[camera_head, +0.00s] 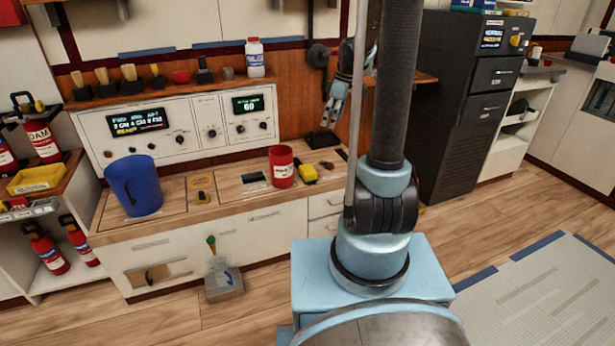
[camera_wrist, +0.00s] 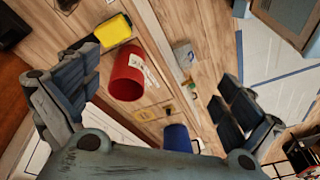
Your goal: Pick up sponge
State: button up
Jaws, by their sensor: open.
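A yellow block with a dark edge, which looks like the sponge (camera_head: 306,172), lies on the wooden counter just right of a red can (camera_head: 282,166). In the wrist view the sponge (camera_wrist: 113,32) shows at the upper left, beside the red can (camera_wrist: 126,76) and above the left finger. My gripper (camera_head: 334,112) hangs in the air above the right part of the counter. In the wrist view my gripper (camera_wrist: 155,98) has its fingers wide apart with nothing held between them. It is apart from the sponge.
A blue bucket (camera_head: 135,185) stands on the counter's left part. A control panel (camera_head: 180,124) and a shelf with brushes and a white bottle (camera_head: 254,57) rise behind. A dark cabinet (camera_head: 463,110) stands to the right. Extinguishers (camera_head: 43,140) are at left. Open floor lies at right.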

jog(key=w+f+n, duration=0.4)
jog(key=w+f, duration=0.3)
jog(key=w, duration=0.2)
jog(key=n+g+y, duration=0.1)
jog(key=n+y, duration=0.1)
jog(key=n, duration=0.2)
send_near(309, 169)
jog(key=shift+h, duration=0.3)
jog(key=x, duration=0.6)
jog(key=shift+w+d, duration=0.1)
jog(key=shift+w, duration=0.25)
jog(key=shift+a+x, duration=0.2)
jog(key=shift+x, duration=1.2)
jog(key=shift+a+x, duration=0.15)
jog(key=shift+x, duration=1.25)
jog(key=shift+s+r, duration=0.15)
jog(key=c, duration=0.9)
